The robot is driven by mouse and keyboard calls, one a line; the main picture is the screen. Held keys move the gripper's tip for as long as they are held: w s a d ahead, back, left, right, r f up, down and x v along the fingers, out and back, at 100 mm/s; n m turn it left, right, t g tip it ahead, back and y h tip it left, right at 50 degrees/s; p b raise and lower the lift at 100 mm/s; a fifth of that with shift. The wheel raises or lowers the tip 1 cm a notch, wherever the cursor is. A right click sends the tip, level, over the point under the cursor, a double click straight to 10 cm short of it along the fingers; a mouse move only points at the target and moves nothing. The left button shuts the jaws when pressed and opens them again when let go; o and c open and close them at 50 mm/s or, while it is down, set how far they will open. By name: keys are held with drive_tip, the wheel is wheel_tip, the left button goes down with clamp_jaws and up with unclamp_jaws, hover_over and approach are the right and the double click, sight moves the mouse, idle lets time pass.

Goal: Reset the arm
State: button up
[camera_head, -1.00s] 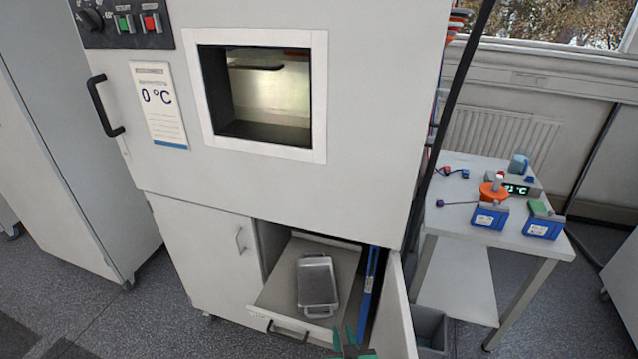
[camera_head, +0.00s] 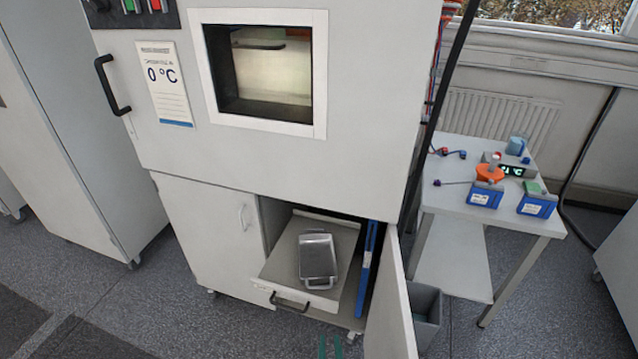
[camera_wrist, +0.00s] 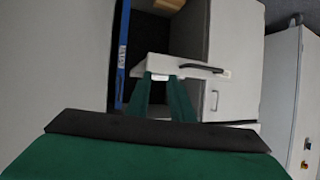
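My gripper (camera_head: 330,346) shows as two green fingertips at the bottom edge of the head view, in front of the open lower cabinet. In the wrist view its two green fingers (camera_wrist: 160,90) stand apart with nothing between them. They point toward the pulled-out drawer (camera_wrist: 190,67). Most of my arm is out of the head view.
The drawer shelf (camera_head: 278,262) holds a grey metal tray (camera_head: 318,258). A blue binder-like panel (camera_head: 367,270) stands beside it. The open cabinet door (camera_head: 390,310) juts forward on the right. A grey bin (camera_head: 427,312) and a side table (camera_head: 465,207) with devices stand further right.

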drive_tip(key=s+a+r+t, duration=0.1)
drive_tip(key=s+r, duration=0.2)
drive_tip(key=s, duration=0.7)
drive_tip(key=s+a+r, duration=0.1)
drive_tip(key=s+r, duration=0.3)
drive_tip(key=s, duration=0.6)
drive_tip(key=s+a+r+t, duration=0.1)
drive_tip(key=s+r, duration=0.2)
drive_tip(key=s, duration=0.7)
drive_tip(key=shift+r+n+t, duration=0.2)
drive_tip(key=shift+n+t, duration=0.1)
drive_tip(key=shift+s, duration=0.1)
drive_tip(key=shift+c, duration=0.4)
